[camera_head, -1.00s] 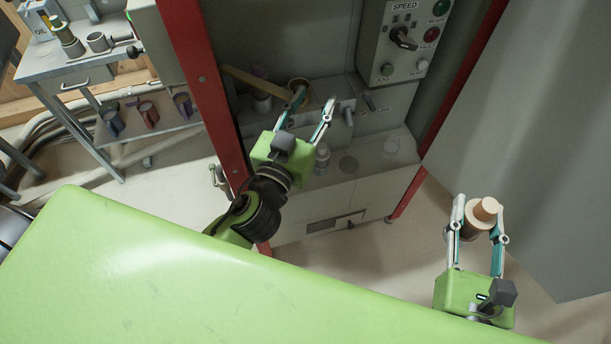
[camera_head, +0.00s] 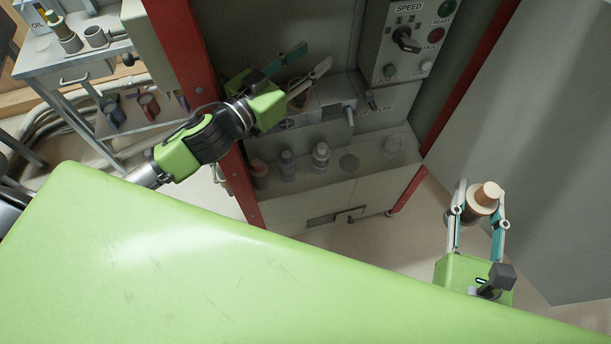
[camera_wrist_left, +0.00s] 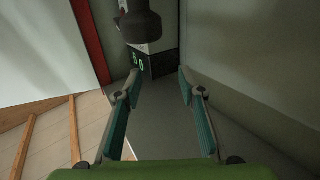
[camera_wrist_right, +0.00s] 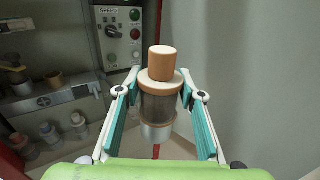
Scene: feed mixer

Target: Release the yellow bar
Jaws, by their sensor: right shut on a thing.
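My left gripper (camera_head: 316,57) is open inside the upper part of the red-framed cabinet. Its fingers also show spread and empty in the left wrist view (camera_wrist_left: 158,85). I cannot make out the yellow bar clearly in the head view now; my left gripper and arm cover the place where a tan bar showed earlier. My right gripper (camera_head: 480,194) is shut on a cylindrical container with a tan stopper (camera_head: 487,194), held upright in front of the grey panel. The right wrist view shows this container (camera_wrist_right: 160,95) between the fingers.
The control box (camera_head: 408,45) with its speed knob is at the cabinet's upper right. Several small weights or jars (camera_head: 321,154) stand on the lower ledge. A red post (camera_head: 182,55) is close to my left arm. A side table (camera_head: 75,62) stands at the left.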

